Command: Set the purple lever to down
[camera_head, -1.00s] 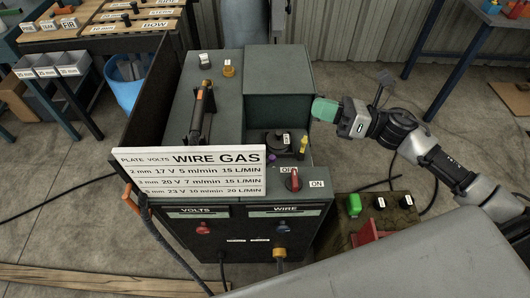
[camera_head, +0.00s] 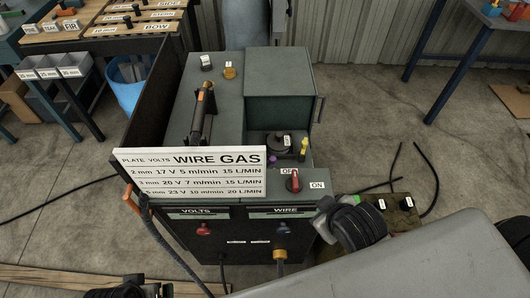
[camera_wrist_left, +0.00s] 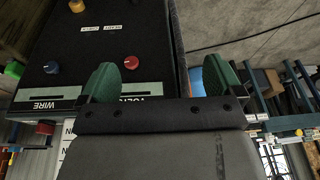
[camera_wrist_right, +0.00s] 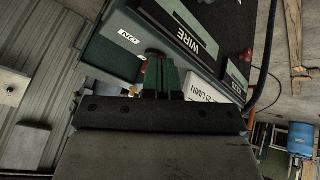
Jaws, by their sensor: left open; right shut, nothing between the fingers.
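The welder (camera_head: 290,185) stands in the middle of the head view. A small purple part (camera_head: 271,158), seemingly the purple lever, shows in its recess beside a black reel (camera_head: 281,143). Its position is too small to read. A yellow lever (camera_head: 304,148) stands to its right. My right gripper (camera_wrist_right: 162,78) is shut and empty, in front of the red OFF/ON switch (camera_head: 293,181) in the right wrist view; I cannot tell whether they touch. My left gripper (camera_wrist_left: 160,82) is open and empty, facing the welder's front panel; only its arm shows in the head view.
A white plate-settings board (camera_head: 188,172) stands on the welder's front left and hides part of its top. A tall grey housing (camera_head: 280,90) rises behind the recess. Red (camera_head: 204,229) and blue (camera_head: 283,227) knobs sit on the front panel. Cables lie on the floor at right.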

